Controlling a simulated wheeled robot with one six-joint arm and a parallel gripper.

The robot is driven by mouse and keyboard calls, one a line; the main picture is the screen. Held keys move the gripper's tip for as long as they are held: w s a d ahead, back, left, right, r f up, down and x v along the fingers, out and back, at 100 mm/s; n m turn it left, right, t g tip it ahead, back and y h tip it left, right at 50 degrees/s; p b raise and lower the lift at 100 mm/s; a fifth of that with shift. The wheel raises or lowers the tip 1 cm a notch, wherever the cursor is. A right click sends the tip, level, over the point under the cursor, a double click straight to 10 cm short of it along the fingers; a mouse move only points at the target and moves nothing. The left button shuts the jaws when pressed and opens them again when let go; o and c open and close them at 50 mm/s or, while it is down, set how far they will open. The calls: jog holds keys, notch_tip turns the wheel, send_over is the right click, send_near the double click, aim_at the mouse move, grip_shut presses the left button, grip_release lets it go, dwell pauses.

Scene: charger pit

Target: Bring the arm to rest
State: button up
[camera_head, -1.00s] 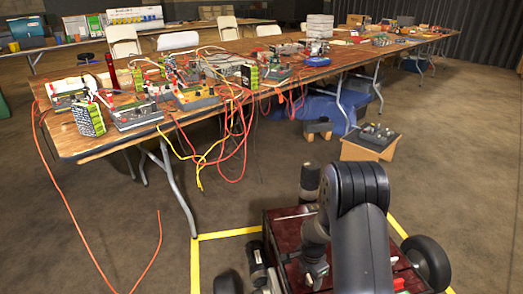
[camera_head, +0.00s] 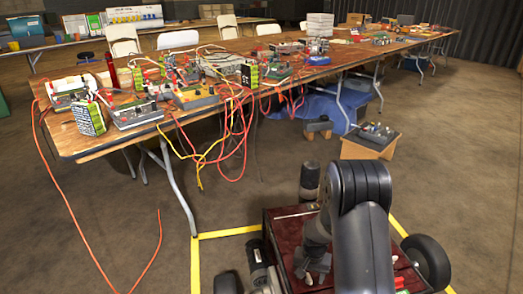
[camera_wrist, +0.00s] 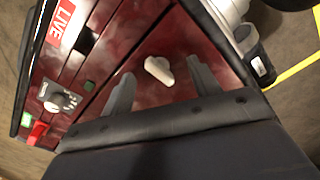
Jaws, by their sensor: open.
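My arm is folded over a dark red panelled unit (camera_head: 285,228) at the bottom of the head view. My gripper (camera_wrist: 160,68) is open, its two dark fingers well apart in the wrist view. A small pale handle-like piece (camera_wrist: 158,69) shows on the red panel between the fingers, and nothing is held between them. Whether the fingers touch the panel is unclear. In the head view the gripper (camera_head: 314,268) is small beside my dark upper link, which partly hides it.
A long wooden table (camera_head: 100,150) with tangled cables and electrical boxes stands ahead. Loose cables hang to the floor. A small wooden stand (camera_head: 368,151) holds a grey device. Yellow tape (camera_head: 228,233) marks the floor.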

jog(key=n, duration=0.5)
jog(key=shift+n, duration=0.3)
jog(key=shift+r, duration=1.35)
